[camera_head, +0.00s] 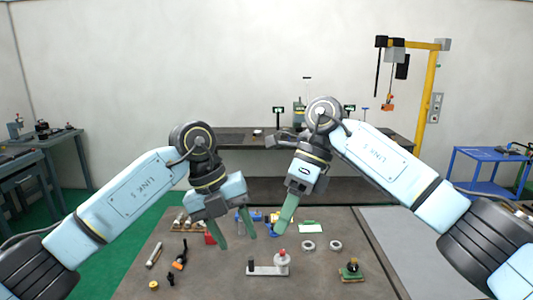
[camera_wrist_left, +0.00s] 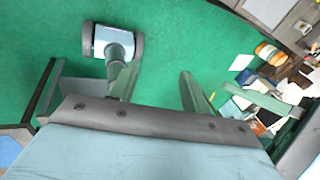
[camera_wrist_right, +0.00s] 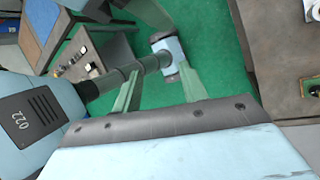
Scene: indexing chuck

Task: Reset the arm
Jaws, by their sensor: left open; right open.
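Both my arms are raised over the front worktable (camera_head: 215,275). My left gripper (camera_head: 234,228) points down above the table's back part, its green fingers apart and nothing between them. In the left wrist view its open fingers (camera_wrist_left: 156,85) show against the green floor. My right gripper (camera_head: 284,215) is tilted beside it, right of centre; only one finger shows clearly in the head view. In the right wrist view its fingers (camera_wrist_right: 160,85) are apart and empty. A grey fixture with a round part and red tip (camera_head: 281,262) stands on the table below the grippers, apart from both.
Two rings (camera_head: 308,245) and a green-based device (camera_head: 351,271) lie on the table's right. Dark tools (camera_head: 179,256), a yellow-topped piece (camera_head: 154,285) and a wooden tray (camera_head: 180,226) are at left. A yellow hoist post (camera_head: 429,90) and blue cart (camera_head: 487,165) stand behind.

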